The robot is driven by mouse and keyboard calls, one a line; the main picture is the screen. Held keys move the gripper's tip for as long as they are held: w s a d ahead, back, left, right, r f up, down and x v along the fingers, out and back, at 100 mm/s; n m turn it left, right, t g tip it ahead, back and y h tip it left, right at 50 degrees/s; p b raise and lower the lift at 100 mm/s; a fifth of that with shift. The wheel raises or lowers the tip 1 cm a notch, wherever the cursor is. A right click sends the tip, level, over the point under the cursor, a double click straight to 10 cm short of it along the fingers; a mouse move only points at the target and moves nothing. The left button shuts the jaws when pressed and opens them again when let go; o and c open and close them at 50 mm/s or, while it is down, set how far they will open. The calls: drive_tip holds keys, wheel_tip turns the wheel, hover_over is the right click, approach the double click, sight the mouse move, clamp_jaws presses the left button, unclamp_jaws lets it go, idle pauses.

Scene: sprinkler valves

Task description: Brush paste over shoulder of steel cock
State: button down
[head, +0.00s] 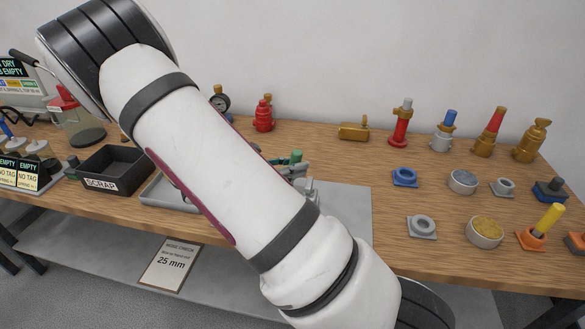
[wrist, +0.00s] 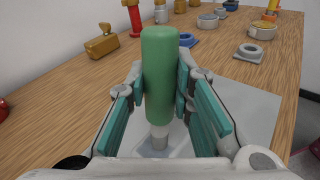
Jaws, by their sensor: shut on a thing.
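My gripper (wrist: 160,92) is shut on a green-handled tool (wrist: 158,75), its teal pads on both sides. A pale grey collar shows at the tool's near end; I cannot tell whether it is a brush. In the head view my arm hides most of the gripper, and the tool's green end (head: 296,156) shows above the grey mat. A steel-grey valve with a blue top (head: 442,138), likely the steel cock, stands upright at the back right. One pot (head: 463,190) holds grey-blue stuff, another (head: 484,241) yellow grainy stuff. The tool is apart from all of these.
A red valve (head: 400,125) and brass valves (head: 484,146) stand beside the grey one. A brass piece (head: 353,131) lies behind the mat (head: 350,205). Blue (head: 405,177) and grey (head: 422,227) ring holders and a yellow-handled tool (head: 550,217) sit right. A scrap bin (head: 112,172) stands left.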

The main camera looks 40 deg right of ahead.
drive_tip(key=shift+w+d, duration=0.4)
drive_tip(key=shift+d, duration=0.15)
drive_tip(key=shift+s+a, duration=0.1)
drive_tip(key=shift+a, duration=0.05)
drive_tip(key=shift+s+a+p, duration=0.45)
drive_tip(key=shift+s+a, duration=0.2)
drive_tip(key=shift+a, duration=0.2)
drive_tip(key=shift+d, duration=0.1)
drive_tip(key=shift+w+d+b, duration=0.3)
drive_tip(key=shift+w+d, duration=0.5)
drive_tip(key=shift+d, duration=0.05)
idle(0.3)
drive_tip(key=shift+s+a, duration=0.2)
drive_tip(key=shift+a, duration=1.2)
